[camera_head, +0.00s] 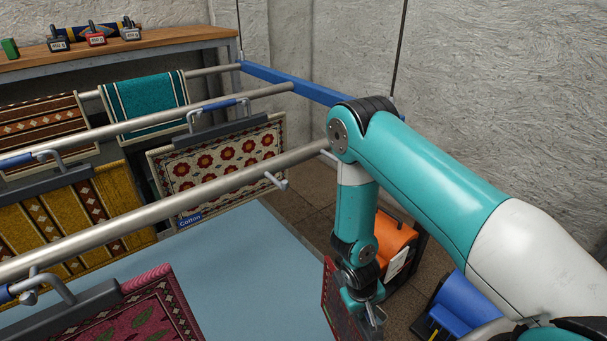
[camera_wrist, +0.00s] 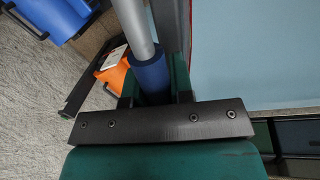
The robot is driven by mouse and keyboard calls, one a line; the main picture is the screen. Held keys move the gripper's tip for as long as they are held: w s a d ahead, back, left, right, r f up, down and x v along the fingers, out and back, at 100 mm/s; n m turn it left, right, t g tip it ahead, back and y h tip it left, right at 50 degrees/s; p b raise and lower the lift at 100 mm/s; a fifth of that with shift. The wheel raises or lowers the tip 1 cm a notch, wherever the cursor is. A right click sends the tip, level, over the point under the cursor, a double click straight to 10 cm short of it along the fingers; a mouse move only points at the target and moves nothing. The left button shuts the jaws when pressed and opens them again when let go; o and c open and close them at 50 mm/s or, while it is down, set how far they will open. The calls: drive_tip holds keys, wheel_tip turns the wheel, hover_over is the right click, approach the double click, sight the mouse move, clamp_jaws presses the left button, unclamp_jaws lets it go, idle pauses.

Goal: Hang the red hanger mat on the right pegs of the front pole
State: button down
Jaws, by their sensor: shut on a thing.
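My gripper (camera_head: 366,296) points down at the lower middle right of the head view, below and right of the front pole's far end. It is shut on the blue sleeve (camera_wrist: 150,75) of a hanger, which shows in the wrist view with a grey rod running from it. A dark, red-edged mat, the red hanger mat (camera_head: 331,300), hangs at the gripper, seen at a steep angle and cut off by the frame's bottom. The front pole (camera_head: 170,208) runs from lower left to upper right. A right peg (camera_head: 276,182) juts from it, bare. My arm hides the pole's far end.
A maroon mat (camera_head: 155,310) hangs at the front pole's left. Patterned, yellow and teal mats hang behind. A light blue surface (camera_head: 250,270) lies below the pole. Orange (camera_head: 392,242) and blue (camera_head: 466,302) items stand on the floor at right, near the wall.

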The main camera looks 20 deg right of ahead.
drive_tip(key=w+a+r+n+t+p, duration=0.1)
drive_tip(key=w+a+r+n, duration=0.15)
drive_tip(key=r, duration=0.35)
drive_tip(key=w+a+r+n+p, duration=0.1)
drive_tip(key=w+r+n, duration=0.1)
drive_tip(key=r+n, duration=0.35)
drive_tip(key=w+a+r+n+t+p, duration=0.1)
drive_tip(key=w+a+r+p, duration=0.1)
drive_tip(key=r, duration=0.6)
drive_tip(key=s+a+r+n+y+p, duration=0.2)
drive_tip(key=r+n, duration=0.4)
drive_tip(key=r, duration=0.4)
drive_tip(key=s+a+r+n+y+p, duration=0.1)
drive_tip(key=s+r+n, duration=0.1)
drive_tip(key=r+n, duration=0.7)
drive_tip(key=shift+w+a+r+m+p, duration=0.15)
drive_tip(key=shift+w+a+r+m, duration=0.25)
drive_tip(key=shift+w, duration=1.05)
drive_tip(key=shift+w+a+r+m+p, duration=0.15)
drive_tip(key=shift+w+a+m, duration=0.35)
drive_tip(key=shift+w, duration=1)
drive_tip(key=shift+w+a+r+m+p, duration=0.2)
drive_tip(key=shift+w+a, duration=0.4)
drive_tip(key=shift+w, duration=0.85)
drive_tip(key=shift+f+b, duration=1.05)
drive_tip(key=shift+f, duration=0.3)
drive_tip(key=c, duration=0.9)
unclamp_jaws()
drive_tip(key=shift+s, duration=0.1)
